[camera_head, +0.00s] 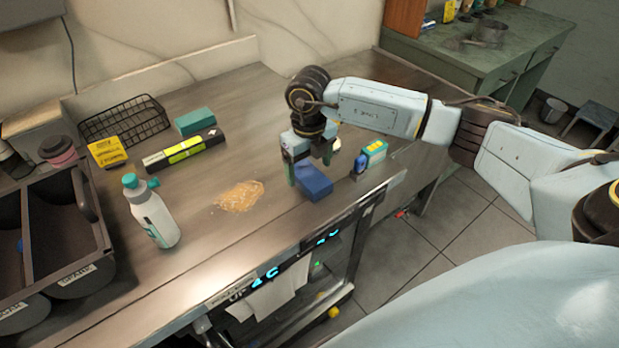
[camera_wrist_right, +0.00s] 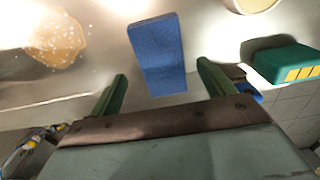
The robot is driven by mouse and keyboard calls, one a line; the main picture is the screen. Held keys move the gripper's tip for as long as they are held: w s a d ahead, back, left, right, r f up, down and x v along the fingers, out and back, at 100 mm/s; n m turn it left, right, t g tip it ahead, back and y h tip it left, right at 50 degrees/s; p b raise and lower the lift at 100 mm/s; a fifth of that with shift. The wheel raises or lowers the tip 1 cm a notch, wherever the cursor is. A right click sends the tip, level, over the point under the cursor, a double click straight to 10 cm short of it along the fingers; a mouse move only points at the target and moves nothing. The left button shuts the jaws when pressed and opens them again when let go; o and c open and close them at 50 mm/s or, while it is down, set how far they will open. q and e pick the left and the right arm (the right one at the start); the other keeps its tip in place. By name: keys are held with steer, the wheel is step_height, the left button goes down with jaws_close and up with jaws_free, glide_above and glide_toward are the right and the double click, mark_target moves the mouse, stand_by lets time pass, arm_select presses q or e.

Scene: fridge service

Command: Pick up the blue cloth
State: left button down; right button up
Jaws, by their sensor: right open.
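The blue cloth (camera_head: 314,182) is a folded block on the metal counter, close to its front edge. In the right wrist view the blue cloth (camera_wrist_right: 156,54) lies just beyond and between my two green fingers, and I see no finger touching it. My right gripper (camera_head: 308,170) is open and points down at the cloth. Its fingers also show in the right wrist view (camera_wrist_right: 160,88), spread apart with nothing between the tips that I can see held. My left gripper is out of view.
A crumbly orange spill (camera_head: 240,196) lies left of the cloth. A green and yellow box (camera_head: 374,152) stands close on the right. A spray bottle (camera_head: 152,212), a black wire basket (camera_head: 124,122) and a dark caddy (camera_head: 50,235) stand further left.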

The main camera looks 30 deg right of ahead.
mark_target(309, 175)
step_height(309, 175, down, 3)
steer(key=shift+w+d+f, duration=0.1)
steer(key=shift+f, duration=0.05)
steer(key=shift+c, duration=0.3)
steer(key=c, duration=1)
step_height(309, 175, up, 10)
steer(key=shift+r, duration=0.1)
